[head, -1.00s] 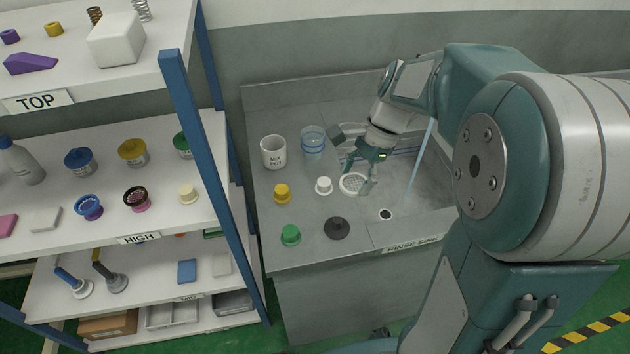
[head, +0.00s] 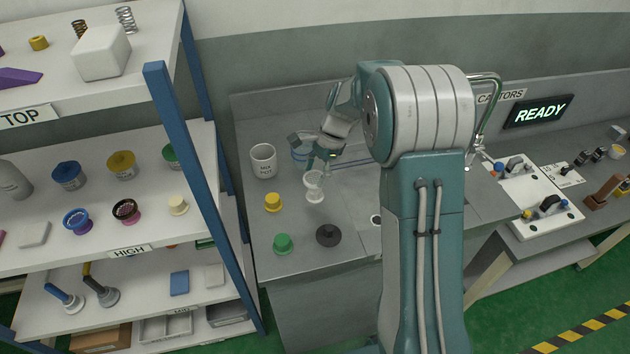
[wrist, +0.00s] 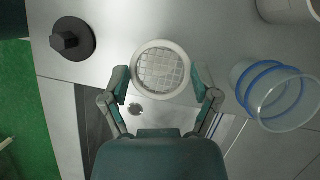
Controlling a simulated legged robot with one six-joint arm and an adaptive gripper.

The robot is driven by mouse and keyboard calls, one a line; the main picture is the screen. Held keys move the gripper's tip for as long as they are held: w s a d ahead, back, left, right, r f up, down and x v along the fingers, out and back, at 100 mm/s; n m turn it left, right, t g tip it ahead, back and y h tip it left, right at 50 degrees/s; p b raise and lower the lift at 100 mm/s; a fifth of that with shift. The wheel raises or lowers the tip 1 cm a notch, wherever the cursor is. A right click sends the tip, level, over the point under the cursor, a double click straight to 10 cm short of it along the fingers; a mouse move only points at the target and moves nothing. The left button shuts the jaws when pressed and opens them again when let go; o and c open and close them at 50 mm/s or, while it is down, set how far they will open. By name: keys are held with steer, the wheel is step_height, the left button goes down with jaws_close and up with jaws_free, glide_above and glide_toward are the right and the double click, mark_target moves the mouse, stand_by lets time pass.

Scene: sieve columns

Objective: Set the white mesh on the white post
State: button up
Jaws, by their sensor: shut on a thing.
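The white mesh (head: 314,180) is a round sieve with a white rim. My gripper (head: 321,162) is shut on it at its rim. In the wrist view the mesh (wrist: 160,68) sits level between the two fingertips of my gripper (wrist: 160,80). The white post (head: 316,197) stands on the grey bench directly below the mesh in the head view. I cannot tell whether mesh and post touch. In the wrist view the post is hidden beneath the mesh.
A yellow post (head: 273,203), a green post (head: 283,244) and a black knobbed disc (head: 328,236) stand nearby. A white mix pot (head: 263,162) and a clear blue-ringed beaker (wrist: 280,95) are behind. A shelf rack stands at left.

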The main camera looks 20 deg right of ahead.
mark_target(318, 176)
step_height(318, 176, down, 3)
steer(key=shift+d+f, duration=0.1)
steer(key=shift+d, duration=0.05)
steer(key=shift+a, duration=0.2)
steer(key=o, duration=0.7)
steer(key=shift+d, duration=0.1)
